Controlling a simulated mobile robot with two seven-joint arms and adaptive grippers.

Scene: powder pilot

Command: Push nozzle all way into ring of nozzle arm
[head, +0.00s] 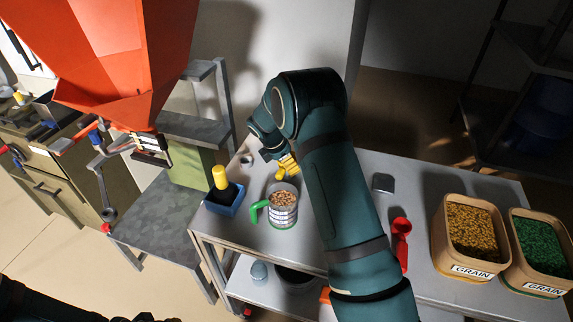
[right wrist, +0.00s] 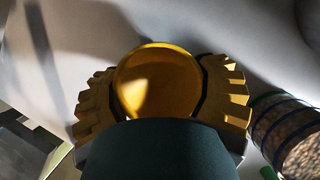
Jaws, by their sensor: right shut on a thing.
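My right gripper (head: 287,163) is over the grey table, just above and behind a tin cup. In the right wrist view its yellow toothed fingers (right wrist: 165,100) are shut on a smooth yellow round piece (right wrist: 158,80); I cannot tell for sure that it is the nozzle. In the head view my own arm hides most of this piece. An orange hopper (head: 105,45) hangs at upper left. Below it is a jointed grey arm (head: 118,150), seemingly the nozzle arm; its ring is too small to make out clearly.
The tin cup (head: 283,212) with grain and a green handle also shows in the wrist view (right wrist: 290,140). A blue box (head: 225,205) holds a yellow-handled tool (head: 220,178). A red scoop (head: 401,240) and two grain bins (head: 440,240) (head: 517,265) stand to the right.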

